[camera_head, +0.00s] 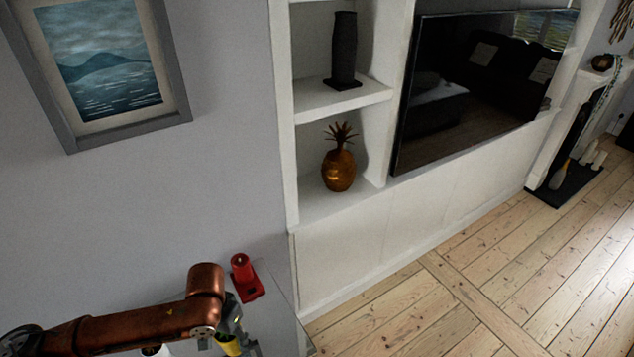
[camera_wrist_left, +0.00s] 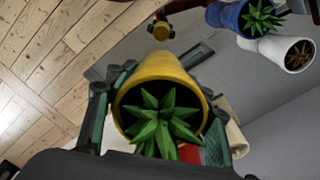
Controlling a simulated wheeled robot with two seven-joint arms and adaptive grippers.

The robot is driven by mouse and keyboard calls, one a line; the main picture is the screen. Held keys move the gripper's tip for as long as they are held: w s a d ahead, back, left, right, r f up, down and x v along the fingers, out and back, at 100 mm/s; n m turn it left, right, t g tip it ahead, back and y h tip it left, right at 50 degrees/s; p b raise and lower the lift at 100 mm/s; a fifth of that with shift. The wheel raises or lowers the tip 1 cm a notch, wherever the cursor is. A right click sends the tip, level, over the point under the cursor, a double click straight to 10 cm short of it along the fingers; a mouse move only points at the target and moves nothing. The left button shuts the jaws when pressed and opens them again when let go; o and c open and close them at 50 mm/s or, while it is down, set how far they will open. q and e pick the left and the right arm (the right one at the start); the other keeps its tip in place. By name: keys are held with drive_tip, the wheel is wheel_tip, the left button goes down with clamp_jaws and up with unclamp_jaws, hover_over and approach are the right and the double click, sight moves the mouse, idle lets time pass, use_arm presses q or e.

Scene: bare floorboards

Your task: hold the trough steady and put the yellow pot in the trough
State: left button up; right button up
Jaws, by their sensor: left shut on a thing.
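The yellow pot (camera_wrist_left: 165,72) holds a spiky green plant and sits between the fingers of my left gripper (camera_wrist_left: 155,110), which is shut on it. In the head view the left gripper (camera_head: 232,338) shows at the bottom, with part of the yellow pot (camera_head: 229,346) below the copper-coloured arm. The picture edge cuts off the rest. I cannot make out the trough for certain; a pale beige piece (camera_wrist_left: 236,138) shows beside the gripper in the left wrist view.
A blue pot (camera_wrist_left: 228,16) and a white pot (camera_wrist_left: 272,52), both with plants, show in the left wrist view. White shelving (camera_head: 370,235) stands behind. Open floorboards (camera_head: 450,320) lie at right.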

use_arm(q)
drive_tip(key=n, duration=0.1)
drive_tip(key=d+r+n, duration=0.1)
drive_tip(key=w+n+b, duration=0.1)
drive_tip(key=n, duration=0.1)
drive_tip(key=shift+d+r, duration=0.2)
drive_tip(key=shift+r, duration=0.05)
drive_tip(key=shift+w+d, duration=0.1)
drive_tip(key=shift+d, duration=0.05)
